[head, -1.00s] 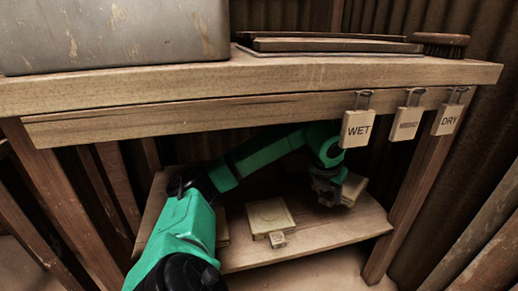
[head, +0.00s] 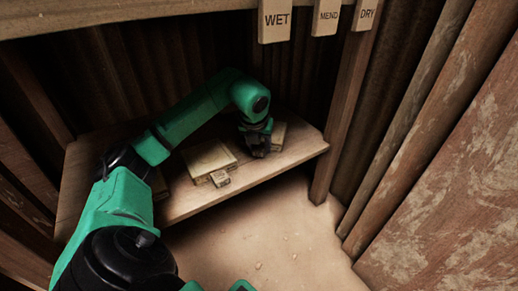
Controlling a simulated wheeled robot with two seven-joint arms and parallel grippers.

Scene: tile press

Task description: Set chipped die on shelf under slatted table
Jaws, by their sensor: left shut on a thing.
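My left gripper (head: 257,150) is under the slatted table, low over the right part of the shelf (head: 175,208). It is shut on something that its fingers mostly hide. A pale block (head: 279,134), which looks like the die, shows right beside and behind the fingers. I cannot see a chip on it, nor tell whether it rests fully on the shelf. The slatted table's front edge (head: 120,18) crosses the top of the view.
A square pale block (head: 208,157) lies mid-shelf with a small tag block (head: 220,179) before it. Another pale piece (head: 159,186) is partly behind my arm. Tags WET (head: 275,20), MEND (head: 326,17) and DRY (head: 366,14) hang above. The floor (head: 270,235) in front is clear.

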